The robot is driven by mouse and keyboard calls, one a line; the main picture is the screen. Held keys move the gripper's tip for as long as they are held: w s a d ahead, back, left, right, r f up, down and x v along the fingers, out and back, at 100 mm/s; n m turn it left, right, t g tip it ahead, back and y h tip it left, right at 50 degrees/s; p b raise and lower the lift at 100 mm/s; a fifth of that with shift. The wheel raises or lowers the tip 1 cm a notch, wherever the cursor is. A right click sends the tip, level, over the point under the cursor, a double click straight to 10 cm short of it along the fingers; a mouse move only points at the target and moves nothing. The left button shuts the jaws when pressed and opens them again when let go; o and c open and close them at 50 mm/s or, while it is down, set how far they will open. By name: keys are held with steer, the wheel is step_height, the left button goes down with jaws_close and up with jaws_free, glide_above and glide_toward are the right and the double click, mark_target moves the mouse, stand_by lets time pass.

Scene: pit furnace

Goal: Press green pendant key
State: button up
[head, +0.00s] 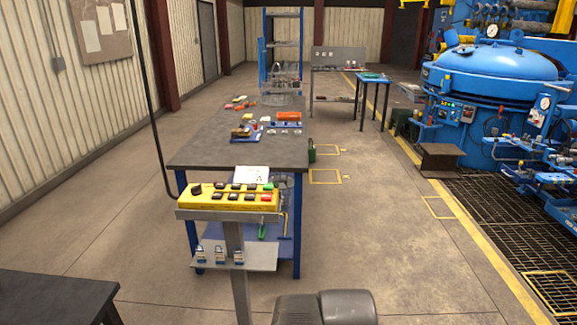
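The yellow pendant (226,203) lies on top of a grey stand in the middle of the head view, with a black cable rising from its left end. It carries several dark keys and a dark round knob (196,189) at the left. The green key (269,186) is small and sits at the pendant's far right corner. A red key (266,197) lies just in front of it. Nothing touches the pendant's keys. My gripper is not in view; only a dark grey part of my own body shows at the bottom edge.
A dark workbench (210,150) with small parts and a white sheet (252,174) stands behind. A dark table (55,295) is at the lower left.

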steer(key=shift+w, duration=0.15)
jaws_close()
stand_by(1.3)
